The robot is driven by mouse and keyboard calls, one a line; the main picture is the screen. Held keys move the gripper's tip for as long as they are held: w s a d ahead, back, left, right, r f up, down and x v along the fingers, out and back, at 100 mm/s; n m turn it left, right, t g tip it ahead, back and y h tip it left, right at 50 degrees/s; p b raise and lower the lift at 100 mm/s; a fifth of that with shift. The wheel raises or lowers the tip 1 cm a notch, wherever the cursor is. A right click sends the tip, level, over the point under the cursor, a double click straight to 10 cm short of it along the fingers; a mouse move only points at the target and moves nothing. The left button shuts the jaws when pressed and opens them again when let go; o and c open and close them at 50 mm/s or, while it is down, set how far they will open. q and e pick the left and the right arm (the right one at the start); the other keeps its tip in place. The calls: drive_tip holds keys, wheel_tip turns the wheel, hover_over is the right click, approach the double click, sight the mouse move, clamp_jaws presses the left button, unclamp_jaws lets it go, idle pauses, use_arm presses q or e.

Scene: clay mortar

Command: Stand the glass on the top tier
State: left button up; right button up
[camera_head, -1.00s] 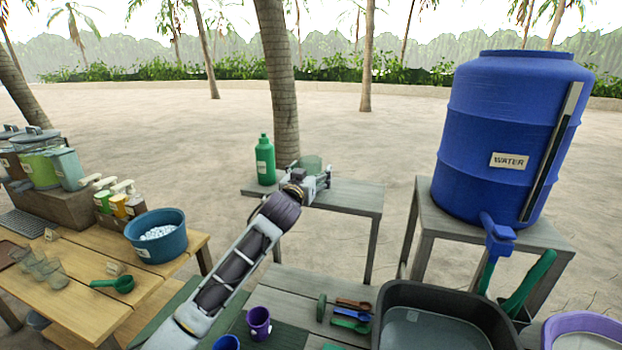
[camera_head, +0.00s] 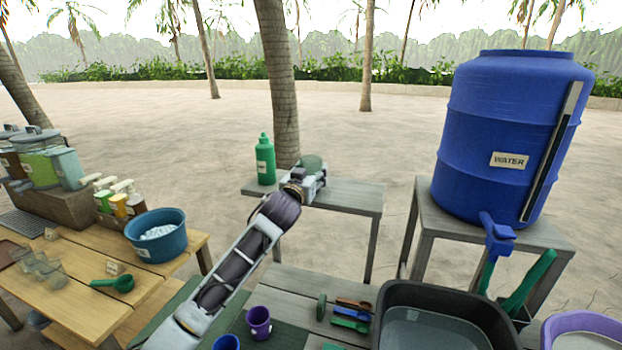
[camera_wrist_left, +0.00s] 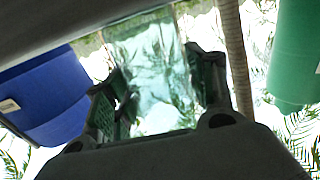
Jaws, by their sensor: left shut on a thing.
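My left gripper (camera_head: 314,181) is over the small grey table (camera_head: 350,195) at the back, shut on a clear greenish glass (camera_head: 311,162). In the left wrist view the glass (camera_wrist_left: 152,70) sits between the two dark fingers (camera_wrist_left: 160,95). That view is turned over, with a grey surface across its top left. The glass looks about upright in the head view. I cannot tell whether its base touches the table; my gripper hides it. No tier is clearly marked out. My right gripper is not in view.
A green bottle (camera_head: 265,160) stands left of my gripper on the same table. A blue water barrel (camera_head: 510,135) stands on a stand at right. Several glasses (camera_head: 45,268) and a blue tub (camera_head: 157,233) are on the left bench. The back table's right part is clear.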

use_arm(q)
wheel_tip(320, 180, up, 10)
idle(0.8)
idle(0.5)
